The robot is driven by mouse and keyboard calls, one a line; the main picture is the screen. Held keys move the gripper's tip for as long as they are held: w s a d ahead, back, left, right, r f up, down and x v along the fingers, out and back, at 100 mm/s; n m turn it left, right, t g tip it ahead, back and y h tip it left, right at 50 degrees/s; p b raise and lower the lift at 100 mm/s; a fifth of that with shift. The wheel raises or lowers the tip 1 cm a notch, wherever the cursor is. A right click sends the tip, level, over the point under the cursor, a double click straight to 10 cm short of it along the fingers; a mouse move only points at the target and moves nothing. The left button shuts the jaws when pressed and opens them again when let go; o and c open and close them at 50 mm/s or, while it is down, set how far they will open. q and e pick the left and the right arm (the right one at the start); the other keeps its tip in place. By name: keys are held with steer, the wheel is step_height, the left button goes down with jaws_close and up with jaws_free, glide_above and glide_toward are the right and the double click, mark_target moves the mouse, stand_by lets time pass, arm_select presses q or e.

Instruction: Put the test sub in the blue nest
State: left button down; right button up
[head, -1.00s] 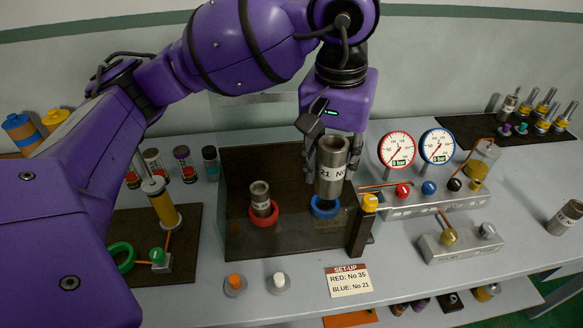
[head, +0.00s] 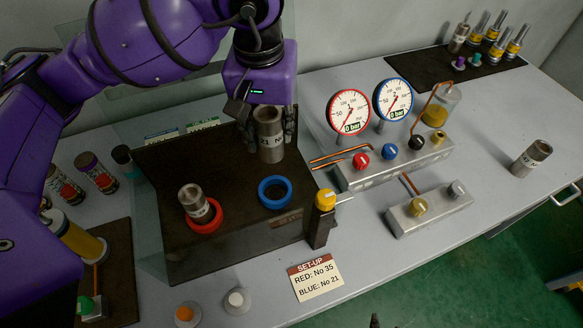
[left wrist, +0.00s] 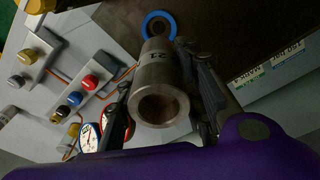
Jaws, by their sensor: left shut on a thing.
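My left gripper (head: 265,115) is shut on a grey metal test sub (head: 269,137) marked 21. The sub is nearly upright, its open end up, and apart from the blue nest. The blue nest (head: 275,192) is an empty blue ring on the dark bench block; the sub appears just behind it in the head view. In the left wrist view the sub (left wrist: 160,85) hangs between the fingers, with the blue ring (left wrist: 159,24) showing past its far end. How high the sub's lower end is cannot be told.
Another sub (head: 194,201) stands in the red nest (head: 204,216). A yellow-knobbed post (head: 325,200) stands right of the blue nest. Two gauges (head: 348,112) and a valve manifold (head: 395,160) are further right. A set-up card (head: 315,276) reads RED No 35, BLUE No 21.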

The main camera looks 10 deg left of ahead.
mark_target(272, 145)
arm_select(q)
step_height(272, 145, down, 5)
steer(key=shift+r+b, duration=0.1)
steer(key=shift+b, duration=0.35)
steer(key=shift+w+f, duration=0.25)
steer(key=shift+f, duration=5.2)
arm_select(e)
steer(key=shift+w+d, duration=0.1)
steer(key=shift+w, duration=0.4)
steer(key=shift+f, duration=0.15)
